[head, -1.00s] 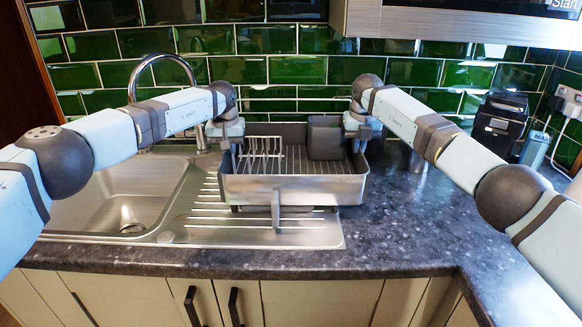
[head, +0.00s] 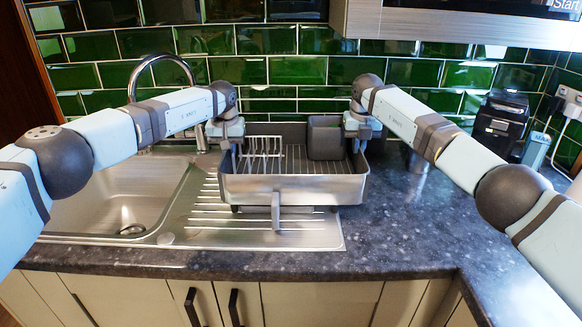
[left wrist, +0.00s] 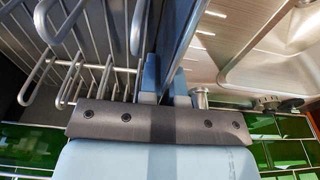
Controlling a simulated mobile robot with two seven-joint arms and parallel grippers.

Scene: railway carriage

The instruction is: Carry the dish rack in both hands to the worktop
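The dish rack (head: 290,190) is a grey and steel tray with wire prongs and a dark cutlery cup (head: 325,138). It is level over the ribbed drainer right of the sink; I cannot tell whether it rests there or is just clear of it. My left gripper (head: 227,143) is on its left wall and my right gripper (head: 362,143) on its right wall. In the left wrist view the left fingers (left wrist: 165,82) straddle the rack's wall (left wrist: 178,45), one inside and one outside, and look closed on it. The right fingertips are partly hidden. The dark speckled worktop (head: 410,235) lies to the right.
The sink (head: 105,200) with a curved tap (head: 160,62) is at the left. A black appliance (head: 500,125) and a pale bottle (head: 535,150) stand at the back right. The worktop right of the rack has free room.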

